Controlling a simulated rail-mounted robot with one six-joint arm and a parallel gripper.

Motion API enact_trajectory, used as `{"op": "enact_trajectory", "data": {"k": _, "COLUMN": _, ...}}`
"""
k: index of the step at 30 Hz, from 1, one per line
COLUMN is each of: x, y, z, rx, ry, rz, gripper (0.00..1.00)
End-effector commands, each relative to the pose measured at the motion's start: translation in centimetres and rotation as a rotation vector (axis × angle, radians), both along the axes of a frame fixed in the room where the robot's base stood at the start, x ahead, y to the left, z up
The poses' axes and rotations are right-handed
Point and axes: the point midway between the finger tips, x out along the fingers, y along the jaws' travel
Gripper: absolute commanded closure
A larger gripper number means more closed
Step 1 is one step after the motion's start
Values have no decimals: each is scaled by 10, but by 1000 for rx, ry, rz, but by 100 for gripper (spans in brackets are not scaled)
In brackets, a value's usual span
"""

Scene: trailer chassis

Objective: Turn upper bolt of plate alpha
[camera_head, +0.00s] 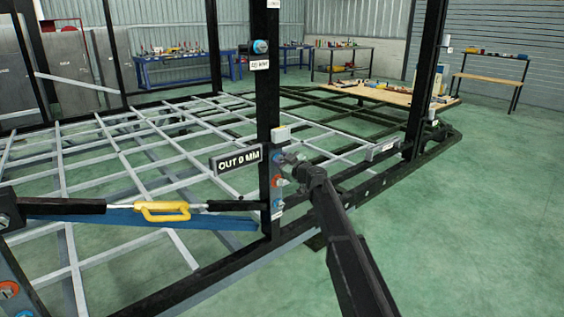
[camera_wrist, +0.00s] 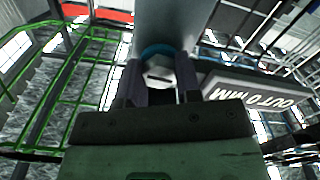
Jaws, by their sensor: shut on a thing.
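A grey plate (camera_head: 278,194) with bolts is on the black upright post, its upper part hidden behind my gripper. A red-collared bolt (camera_head: 279,182) and a blue-collared bolt (camera_head: 277,204) show lower on it. My gripper (camera_head: 286,160) is at the top of this plate. In the wrist view, a grey hex bolt head with a blue collar (camera_wrist: 159,72) sits between the two dark fingers of my gripper (camera_wrist: 158,90), which is shut on it. I cannot read a plate name.
A sign reading "OUT 0 MM" (camera_head: 236,160) is just left of my gripper; it also shows in the wrist view (camera_wrist: 262,98). A yellow-handled turnbuckle (camera_head: 165,212) reaches the post from the left. Chassis bars (camera_head: 130,150) spread behind; green floor is clear at right.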

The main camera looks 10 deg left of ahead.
Motion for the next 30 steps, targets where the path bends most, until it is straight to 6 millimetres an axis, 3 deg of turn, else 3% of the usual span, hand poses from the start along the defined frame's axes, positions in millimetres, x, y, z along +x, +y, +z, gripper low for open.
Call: {"op": "enact_trajectory", "data": {"k": 30, "x": -2, "y": 0, "z": 0, "rx": 646, "ry": 665, "rz": 1, "gripper": 92}}
